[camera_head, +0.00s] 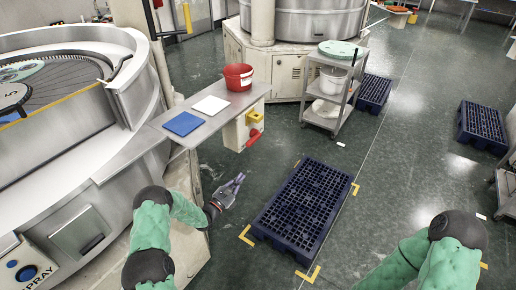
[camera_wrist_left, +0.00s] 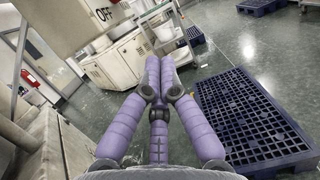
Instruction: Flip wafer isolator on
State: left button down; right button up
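A pale box (camera_head: 233,134) hangs under the front edge of the grey shelf, with a yellow part (camera_head: 255,116) and a red handle (camera_head: 254,138) on its right side. It appears to be the isolator; no name on it can be read. In the left wrist view, a pale box (camera_wrist_left: 90,24) at the top bears the word OFF, partly cut by the frame edge. My left gripper (camera_head: 241,178) has purple fingers and is below the box, apart from it. In the left wrist view its fingers (camera_wrist_left: 160,62) lie close together with nothing between them. My right gripper is out of view.
A blue pallet (camera_head: 304,209) lies on the floor right of my left gripper. The shelf (camera_head: 225,115) carries a red bucket (camera_head: 238,77), a white sheet (camera_head: 210,105) and a blue sheet (camera_head: 183,124). A lapping machine (camera_head: 70,150) stands left. A cart (camera_head: 334,95) stands beyond.

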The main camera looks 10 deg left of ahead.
aim_at(252, 138)
pick_arm(q)
jog(key=shift+w+a+r+n+t+y, duration=0.3)
jog(key=shift+w+a+r+t+y, duration=0.15)
jog(key=shift+a, duration=0.2)
jog(key=shift+w, duration=0.15)
jog(key=w+d+r+b, duration=0.3)
jog(key=w+r, duration=0.3)
jog(key=w, duration=0.3)
jog(key=shift+d+r+b, duration=0.2)
jog(key=shift+b, duration=0.2)
